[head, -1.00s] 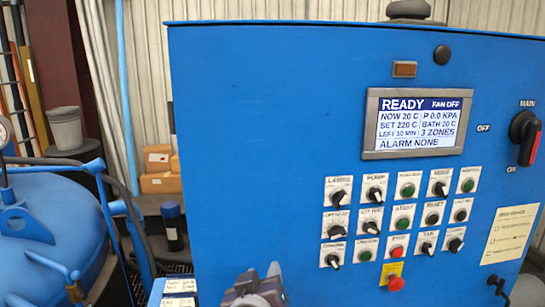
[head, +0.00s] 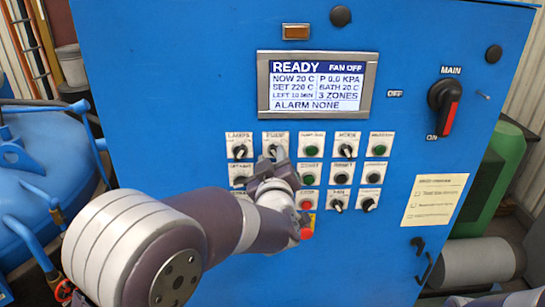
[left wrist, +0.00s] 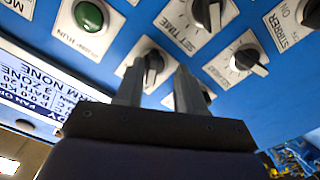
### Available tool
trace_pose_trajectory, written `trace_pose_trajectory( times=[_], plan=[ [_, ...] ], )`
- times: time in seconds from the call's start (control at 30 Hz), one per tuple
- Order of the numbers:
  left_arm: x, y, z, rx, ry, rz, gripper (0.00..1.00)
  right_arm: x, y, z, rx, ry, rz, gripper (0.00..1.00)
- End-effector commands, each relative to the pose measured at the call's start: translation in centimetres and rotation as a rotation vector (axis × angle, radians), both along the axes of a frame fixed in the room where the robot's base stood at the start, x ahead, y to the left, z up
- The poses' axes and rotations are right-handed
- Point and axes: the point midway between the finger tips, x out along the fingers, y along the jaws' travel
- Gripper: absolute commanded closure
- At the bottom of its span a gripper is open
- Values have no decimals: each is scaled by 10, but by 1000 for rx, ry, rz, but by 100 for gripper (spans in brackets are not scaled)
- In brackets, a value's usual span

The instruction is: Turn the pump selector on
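The pump selector (head: 274,146) is a small black knob on a white plate, second from the left in the top row of the blue panel. My left gripper (head: 275,163) is just below and in front of it and partly hides it. In the left wrist view, which is turned over, the two fingers (left wrist: 163,72) are apart. The pump selector (left wrist: 152,64) shows close to the fingertips, nearest the left finger. I cannot tell whether they touch, nor read the knob's pointer clearly. My right gripper is not in view.
The display (head: 318,86) reads READY, FAN OFF, ALARM NONE. Close neighbours are the lamps knob (head: 239,147), a green button (left wrist: 88,16) and the set time knob (left wrist: 207,12). A red stop button (head: 306,234) lies below. The main switch (head: 445,105) is at right.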

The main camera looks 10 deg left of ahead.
Motion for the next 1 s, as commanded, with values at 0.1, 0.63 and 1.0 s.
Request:
trace_pose_trajectory(
  times=[0.1,0.63,1.0],
  plan=[
    [0,0,-1,0,0,-1,62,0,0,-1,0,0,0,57],
    [0,0,2,11,-2,1,100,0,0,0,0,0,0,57],
    [0,1,5,201,48,2,100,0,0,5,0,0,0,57]
  ],
)
